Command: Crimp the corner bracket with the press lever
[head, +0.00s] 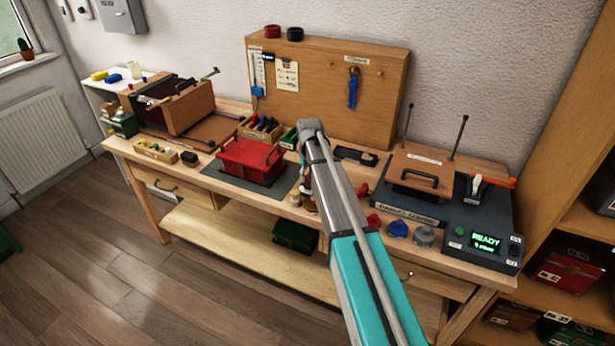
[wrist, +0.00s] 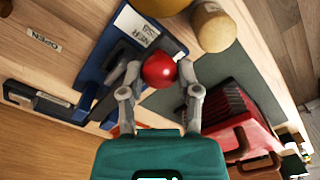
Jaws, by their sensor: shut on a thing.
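In the wrist view, my gripper (wrist: 160,74) is closed around a round red knob (wrist: 159,70), with one finger on each side of it. The knob appears to be the end of the press lever; the lever's shaft is mostly hidden under the knob and fingers. The blue press (wrist: 92,68) lies beneath and beside the fingers, with a white label on top, partly out of reading. In the head view, my arm covers the press and the gripper's fingertips. I cannot pick out the corner bracket in either view.
A red toolbox (head: 250,160) stands on a dark mat beside my arm. A wooden cylinder (wrist: 213,27) is close to the press. A tester with a READY display (head: 486,241) fills the bench's right end. A pegboard (head: 330,95) stands behind.

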